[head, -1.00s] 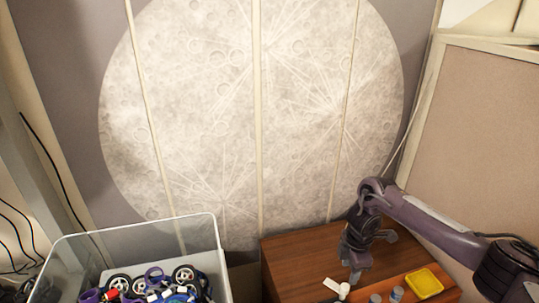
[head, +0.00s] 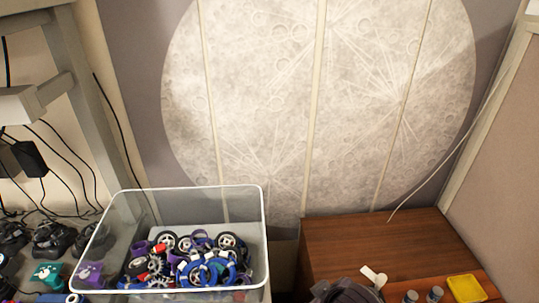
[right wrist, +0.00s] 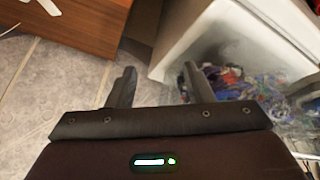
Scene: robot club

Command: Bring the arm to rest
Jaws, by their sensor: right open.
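My right gripper (right wrist: 157,82) shows in the right wrist view with its two dark fingers apart and nothing between them. In the head view a dark part of my right arm shows at the bottom edge, in front of the wooden cabinet (head: 385,240); the fingers are out of that frame. My left gripper is in neither view.
The clear bin (head: 264,225) holds wheels, gears and rings. On the cabinet are a yellow tray (head: 466,289), a white-tipped item (head: 373,275) and small cylinders (head: 436,294). Controllers and cables lie at left. A moon picture (head: 270,90) covers the wall.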

